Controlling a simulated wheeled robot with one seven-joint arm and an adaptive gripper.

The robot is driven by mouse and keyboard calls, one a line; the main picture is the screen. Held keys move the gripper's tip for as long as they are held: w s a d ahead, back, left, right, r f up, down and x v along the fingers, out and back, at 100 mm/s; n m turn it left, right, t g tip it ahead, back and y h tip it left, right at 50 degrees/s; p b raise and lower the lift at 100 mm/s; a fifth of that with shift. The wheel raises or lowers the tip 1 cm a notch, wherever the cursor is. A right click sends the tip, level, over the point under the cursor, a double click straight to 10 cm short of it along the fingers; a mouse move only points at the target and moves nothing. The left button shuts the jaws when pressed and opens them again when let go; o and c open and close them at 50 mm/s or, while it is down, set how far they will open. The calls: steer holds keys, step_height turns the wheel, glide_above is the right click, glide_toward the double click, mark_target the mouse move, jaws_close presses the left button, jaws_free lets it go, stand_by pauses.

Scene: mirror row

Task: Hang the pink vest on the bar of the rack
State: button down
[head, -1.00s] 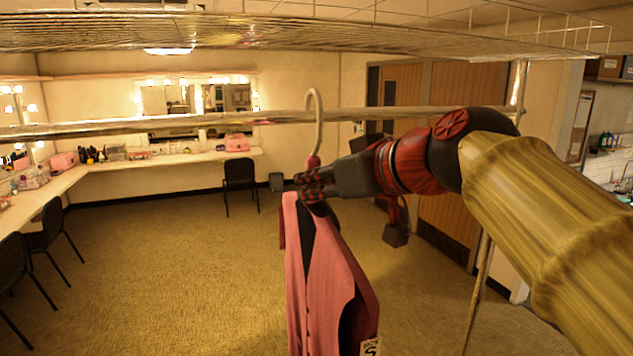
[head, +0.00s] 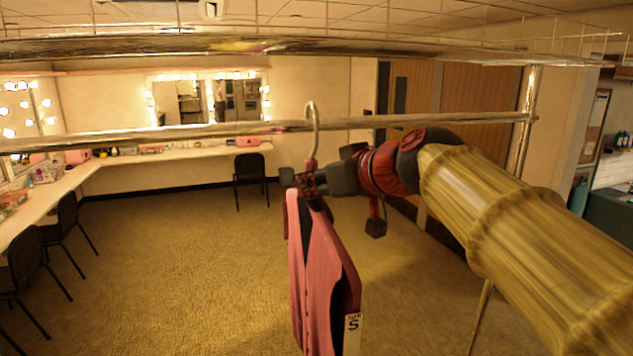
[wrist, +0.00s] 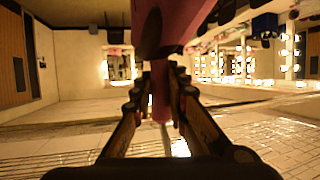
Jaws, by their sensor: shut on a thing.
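The pink vest (head: 322,275) hangs upright from a hanger below my gripper (head: 303,182), with a white size tag at its lower right. My gripper is shut on the hanger's neck, just under its hook (head: 316,140). The hook's curved top shows a little above the line of the rack's bar (head: 440,122). I cannot tell whether the hook is over the bar or only in front of it. In the wrist view my gripper's fingers (wrist: 160,95) close around the pinkish hanger neck, with the vest (wrist: 185,22) beyond them.
A wire shelf (head: 150,46) of the rack runs above the bar, and an upright post (head: 524,120) stands at its right end. Behind are a counter (head: 180,156), lit mirrors (head: 240,100) and black chairs (head: 250,178). The carpet below the vest is clear.

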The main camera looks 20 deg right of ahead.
steer(key=shift+w+r+p, duration=0.15)
steer(key=shift+w+p, duration=3.4)
steer(key=shift+w, duration=3.35)
step_height(320, 180, down, 4)
steer(key=b, duration=0.4)
steer(key=shift+s+r, duration=0.1)
steer(key=shift+r, duration=0.05)
steer(key=c, duration=1.7)
jaws_free()
steer(key=shift+o, duration=0.4)
steer(key=o, duration=0.6)
